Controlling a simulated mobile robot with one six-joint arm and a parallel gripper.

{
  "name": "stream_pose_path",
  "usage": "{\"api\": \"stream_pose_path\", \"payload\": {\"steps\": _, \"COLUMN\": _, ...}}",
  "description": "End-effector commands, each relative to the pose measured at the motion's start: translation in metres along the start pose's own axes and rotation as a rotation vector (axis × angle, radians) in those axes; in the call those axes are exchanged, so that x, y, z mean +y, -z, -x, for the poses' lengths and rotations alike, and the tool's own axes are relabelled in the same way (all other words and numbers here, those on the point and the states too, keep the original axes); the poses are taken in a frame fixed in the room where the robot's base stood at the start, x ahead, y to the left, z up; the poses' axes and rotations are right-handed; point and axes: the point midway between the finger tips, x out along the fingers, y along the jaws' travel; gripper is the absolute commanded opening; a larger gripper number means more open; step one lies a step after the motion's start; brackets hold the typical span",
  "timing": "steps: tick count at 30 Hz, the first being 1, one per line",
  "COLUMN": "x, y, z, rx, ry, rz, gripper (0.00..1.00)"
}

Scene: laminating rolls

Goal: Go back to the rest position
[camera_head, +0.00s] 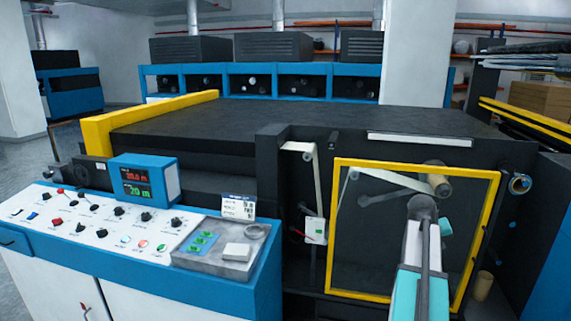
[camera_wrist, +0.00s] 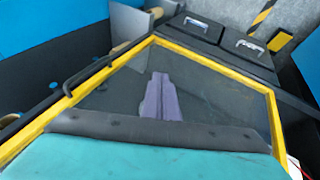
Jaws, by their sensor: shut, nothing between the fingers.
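My gripper (camera_wrist: 160,77) shows in the wrist view as two pale purple fingers side by side, shut with nothing between them. They point at the yellow-framed clear panel (camera_wrist: 215,88) of the machine; their distance from it is hard to judge. In the head view, my arm rises in front of the same yellow-framed panel (camera_head: 370,250), at the right of the machine. The arm hides part of the panel and of the rollers behind it, and my fingers cannot be made out there.
A white and blue control console (camera_head: 100,232) with knobs and a small display (camera_head: 137,182) stands at left. The machine's broad dark top (camera_head: 300,115) lies behind. A brown roll core (camera_head: 483,286) is at lower right. Open floor (camera_head: 25,160) shows at far left.

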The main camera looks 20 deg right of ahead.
Motion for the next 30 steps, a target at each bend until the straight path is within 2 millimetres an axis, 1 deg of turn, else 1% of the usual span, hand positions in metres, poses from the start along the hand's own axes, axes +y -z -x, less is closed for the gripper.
{"api": "stream_pose_path", "payload": {"steps": 1, "x": -0.026, "y": -0.002, "z": -0.009, "rx": -0.011, "ry": 0.018, "rz": 0.031, "gripper": 0.0}}
{"api": "stream_pose_path", "payload": {"steps": 2, "x": -0.039, "y": -0.003, "z": -0.013, "rx": -0.017, "ry": 0.027, "rz": 0.046, "gripper": 0.0}}
{"api": "stream_pose_path", "payload": {"steps": 3, "x": -0.057, "y": -0.005, "z": -0.019, "rx": -0.024, "ry": 0.04, "rz": 0.066, "gripper": 0.0}}
{"api": "stream_pose_path", "payload": {"steps": 8, "x": -0.126, "y": -0.017, "z": -0.04, "rx": -0.056, "ry": 0.088, "rz": 0.146, "gripper": 0.0}}
{"api": "stream_pose_path", "payload": {"steps": 9, "x": -0.143, "y": -0.021, "z": -0.044, "rx": -0.063, "ry": 0.099, "rz": 0.166, "gripper": 0.0}}
{"api": "stream_pose_path", "payload": {"steps": 11, "x": -0.168, "y": -0.028, "z": -0.051, "rx": -0.076, "ry": 0.116, "rz": 0.195, "gripper": 0.0}}
{"api": "stream_pose_path", "payload": {"steps": 12, "x": -0.185, "y": -0.034, "z": -0.056, "rx": -0.084, "ry": 0.127, "rz": 0.215, "gripper": 0.0}}
{"api": "stream_pose_path", "payload": {"steps": 14, "x": -0.209, "y": -0.042, "z": -0.061, "rx": -0.097, "ry": 0.143, "rz": 0.243, "gripper": 0.0}}
{"api": "stream_pose_path", "payload": {"steps": 15, "x": -0.224, "y": -0.049, "z": -0.066, "rx": -0.106, "ry": 0.153, "rz": 0.262, "gripper": 0.0}}
{"api": "stream_pose_path", "payload": {"steps": 17, "x": -0.248, "y": -0.059, "z": -0.071, "rx": -0.12, "ry": 0.168, "rz": 0.29, "gripper": 0.0}}
{"api": "stream_pose_path", "payload": {"steps": 18, "x": -0.263, "y": -0.066, "z": -0.074, "rx": -0.128, "ry": 0.178, "rz": 0.308, "gripper": 0.0}}
{"api": "stream_pose_path", "payload": {"steps": 20, "x": -0.285, "y": -0.078, "z": -0.079, "rx": -0.142, "ry": 0.193, "rz": 0.334, "gripper": 0.0}}
{"api": "stream_pose_path", "payload": {"steps": 21, "x": -0.3, "y": -0.086, "z": -0.082, "rx": -0.151, "ry": 0.202, "rz": 0.352, "gripper": 0.0}}
{"api": "stream_pose_path", "payload": {"steps": 23, "x": -0.321, "y": -0.099, "z": -0.086, "rx": -0.165, "ry": 0.216, "rz": 0.379, "gripper": 0.0}}
{"api": "stream_pose_path", "payload": {"steps": 24, "x": -0.334, "y": -0.109, "z": -0.089, "rx": -0.176, "ry": 0.225, "rz": 0.396, "gripper": 0.0}}
{"api": "stream_pose_path", "payload": {"steps": 26, "x": -0.354, "y": -0.123, "z": -0.093, "rx": -0.19, "ry": 0.237, "rz": 0.422, "gripper": 0.0}}
{"api": "stream_pose_path", "payload": {"steps": 30, "x": -0.397, "y": -0.159, "z": -0.1, "rx": -0.226, "ry": 0.264, "rz": 0.48, "gripper": 0.0}}
